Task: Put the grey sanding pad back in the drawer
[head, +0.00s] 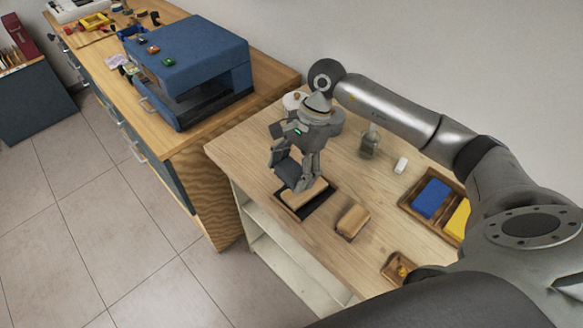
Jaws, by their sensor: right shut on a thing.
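My right gripper (294,164) points down over the light wooden table. It is shut on a dark grey slab, which looks like the grey sanding pad (288,173). The pad is tilted and sits just above a tan block in a black tray (291,209); whether they touch is hard to tell. The wooden workbench at the left has drawer fronts with handles (139,155). I cannot tell which drawer is meant, and no drawer interior shows clearly. My left gripper is not in view.
A second tan block (352,221) lies to the right of the tray. A wooden tray (409,207) holds blue and yellow pads. A small glass bottle (369,143) and a white item (401,165) stand behind. A blue machine (190,65) sits on the workbench. Floor is clear at the left.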

